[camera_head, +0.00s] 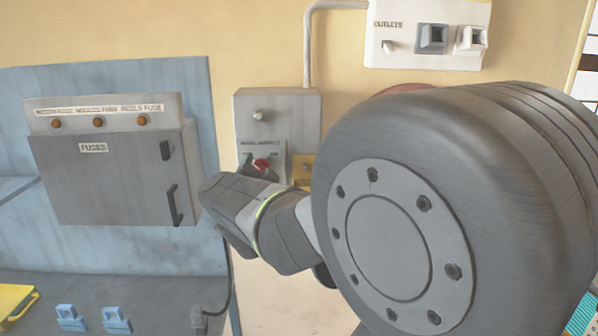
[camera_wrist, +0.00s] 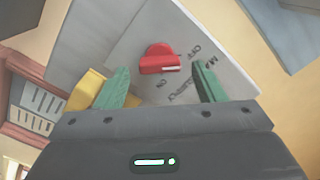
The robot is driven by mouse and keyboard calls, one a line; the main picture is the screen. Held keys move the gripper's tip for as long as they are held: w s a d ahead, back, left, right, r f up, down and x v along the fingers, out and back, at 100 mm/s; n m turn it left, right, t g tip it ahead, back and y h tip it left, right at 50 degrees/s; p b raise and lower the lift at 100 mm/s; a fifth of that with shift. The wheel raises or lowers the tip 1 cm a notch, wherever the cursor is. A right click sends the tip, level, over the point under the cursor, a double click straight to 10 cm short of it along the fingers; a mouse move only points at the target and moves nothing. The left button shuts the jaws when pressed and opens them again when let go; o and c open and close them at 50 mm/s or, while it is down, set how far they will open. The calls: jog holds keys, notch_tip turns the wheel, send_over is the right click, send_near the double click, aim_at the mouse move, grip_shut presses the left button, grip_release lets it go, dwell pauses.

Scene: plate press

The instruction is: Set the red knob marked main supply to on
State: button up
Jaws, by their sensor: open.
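The red knob (camera_head: 262,164) is on the front of a grey wall box (camera_head: 305,112), partly hidden by my arm in the head view. In the wrist view the red knob (camera_wrist: 157,58) sits on a light grey plate (camera_wrist: 125,48) with small dark lettering, which appears rotated and is hard to read. A white mark shows on the knob's lower right edge. My gripper (camera_wrist: 160,68) is open, with one green finger on each side of the knob and gaps between. I cannot tell how near the fingertips are to the plate.
A yellow part (camera_head: 303,170) is beside the knob, close to the left finger in the wrist view. A fuse box (camera_head: 110,180) hangs at left. An outlets panel (camera_head: 430,55) is above right. Blue clips (camera_head: 70,318) lie on the bench below.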

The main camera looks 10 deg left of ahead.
jog(key=shift+w, duration=0.35)
jog(key=shift+c, duration=0.4)
jog(key=c, duration=0.9)
jog(key=shift+m+b, duration=0.3)
jog(key=shift+m, duration=0.1)
jog(key=shift+f+m+b, duration=0.15)
jog(key=shift+m+b, duration=1.4)
jog(key=shift+m, duration=1.3)
jog(key=shift+f+m+b, duration=0.15)
jog(key=shift+m+b, duration=1.4)
jog(key=shift+m, duration=1.35)
jog(key=shift+f+m+b, duration=0.15)
jog(key=shift+m+b, duration=1.4)
jog(key=shift+m, duration=1.3)
